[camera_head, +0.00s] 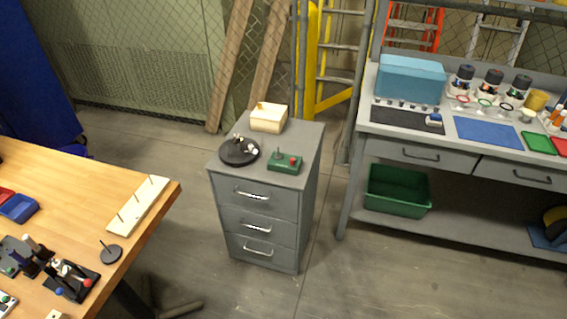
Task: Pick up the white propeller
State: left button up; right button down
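A small white piece with rounded lobes (251,150), which may be the white propeller, shows at the right edge of a black round dish (232,158) on top of the grey drawer cabinet (262,204). It is too small to tell its exact shape, or whether it lies in the dish or is fixed to something. A darker small part lies beside it. Neither of my grippers is clearly in view.
A wooden table (70,180) with a peg board (138,205) stands left, a grey workbench (390,143) right. Open floor lies between table and cabinet.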

aim_at(61, 267)
jog(key=u, duration=1.75)
jog(key=j+z, duration=0.1)
jog(key=z, duration=0.2)
jog(key=i+j+z, duration=0.1)
jog(key=z, duration=0.2)
jog(key=i+j+z, duration=0.1)
jog(key=j+z, duration=0.15)
jog(key=j, duration=0.35)
jog(key=j+z, duration=0.25)
jog(key=j, duration=1.6)
jog(key=i+z, duration=0.05)
